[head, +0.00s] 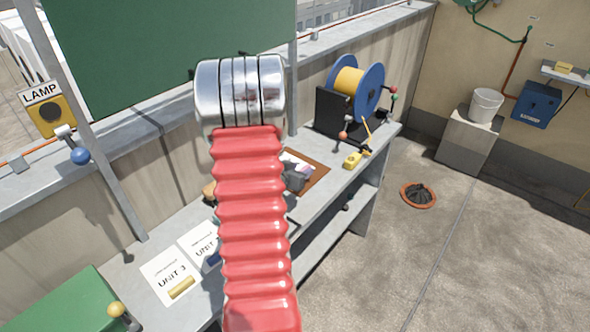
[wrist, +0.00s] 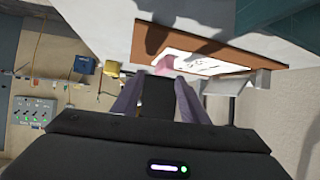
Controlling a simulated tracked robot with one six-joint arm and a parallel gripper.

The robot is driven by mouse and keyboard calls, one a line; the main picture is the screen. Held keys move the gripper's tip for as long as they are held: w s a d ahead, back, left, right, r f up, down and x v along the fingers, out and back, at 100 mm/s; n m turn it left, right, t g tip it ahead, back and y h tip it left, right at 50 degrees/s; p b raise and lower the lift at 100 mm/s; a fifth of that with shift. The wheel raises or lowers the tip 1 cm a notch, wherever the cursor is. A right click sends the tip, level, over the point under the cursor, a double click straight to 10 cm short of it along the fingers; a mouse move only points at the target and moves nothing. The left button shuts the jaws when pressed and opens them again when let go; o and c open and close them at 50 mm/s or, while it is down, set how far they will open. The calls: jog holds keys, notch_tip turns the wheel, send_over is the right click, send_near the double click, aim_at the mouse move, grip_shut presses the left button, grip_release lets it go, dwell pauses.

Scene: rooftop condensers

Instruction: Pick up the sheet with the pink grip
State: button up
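The sheet (wrist: 200,66) is white with dark marks and lies on a brown board (wrist: 150,38) in the wrist view. Its pink grip (wrist: 164,64) is at the near left edge of the sheet, just beyond my fingertips. My gripper (wrist: 160,84) is open, with its two purple-grey fingers apart on either side of a dark block. I cannot tell whether the fingers touch the grip. In the head view my arm hides part of the brown board (head: 318,178), and a dark grey part of my gripper (head: 294,180) shows over it.
On the bench, left of my arm, lie a UNIT 3 sheet (head: 165,270) with a yellow grip and another sheet (head: 200,240) with a blue grip. A green box (head: 65,303) stands at the near left. A blue reel (head: 368,88) stands beyond the board.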

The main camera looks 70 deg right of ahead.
aim_at(305, 168)
jog(key=shift+x, duration=1.85)
jog(key=shift+w, duration=0.1)
grip_shut()
